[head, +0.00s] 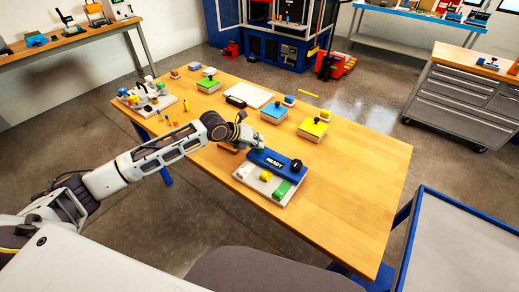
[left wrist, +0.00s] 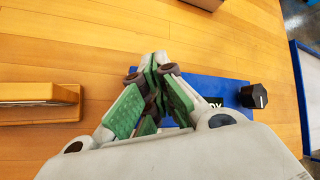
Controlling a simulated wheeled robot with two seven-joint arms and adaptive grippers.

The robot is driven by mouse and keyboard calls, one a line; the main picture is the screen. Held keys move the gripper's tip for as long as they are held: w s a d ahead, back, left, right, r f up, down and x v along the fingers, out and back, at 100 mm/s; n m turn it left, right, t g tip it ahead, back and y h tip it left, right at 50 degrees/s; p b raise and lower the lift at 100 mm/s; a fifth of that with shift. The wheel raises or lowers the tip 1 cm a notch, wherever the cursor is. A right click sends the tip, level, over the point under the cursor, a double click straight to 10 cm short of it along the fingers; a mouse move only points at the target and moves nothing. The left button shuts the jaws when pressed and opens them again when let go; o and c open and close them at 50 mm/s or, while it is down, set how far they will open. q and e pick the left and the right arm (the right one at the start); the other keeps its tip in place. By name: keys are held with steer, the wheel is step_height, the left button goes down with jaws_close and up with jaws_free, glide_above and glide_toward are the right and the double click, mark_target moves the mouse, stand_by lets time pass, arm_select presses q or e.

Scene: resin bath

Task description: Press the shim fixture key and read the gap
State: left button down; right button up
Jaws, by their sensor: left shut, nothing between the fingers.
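The fixture has a blue panel (head: 268,157) on a pale base (head: 254,183). Its dark display (head: 275,162) reads READY; no gap figure shows. A black knob (head: 296,164) is at the panel's right end. A yellow piece (head: 265,175) and a green block (head: 282,190) are on the base. My left gripper (head: 260,148) is shut and empty at the panel's left end; I cannot tell whether it touches. In the left wrist view the shut fingertips (left wrist: 155,68) overlap the blue panel (left wrist: 207,87), with the knob (left wrist: 254,97) to the right. The fingers hide part of the panel. My right gripper is out of view.
Blocks on pads stand behind: blue (head: 275,109), yellow (head: 314,127) and green (head: 208,83). A pale tray (head: 253,95) lies between them. A crowded rack (head: 150,98) is at the far left. The wooden table (head: 365,180) is clear on the right.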

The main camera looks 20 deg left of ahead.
arm_select(q)
steer(key=shift+f, duration=0.2)
stand_by(0.4)
steer(key=shift+r, duration=0.2)
steer(key=shift+r+p, duration=0.75)
steer(key=shift+r+p, duration=2.1)
steer(key=shift+r, duration=0.45)
steer(key=shift+f, duration=0.1)
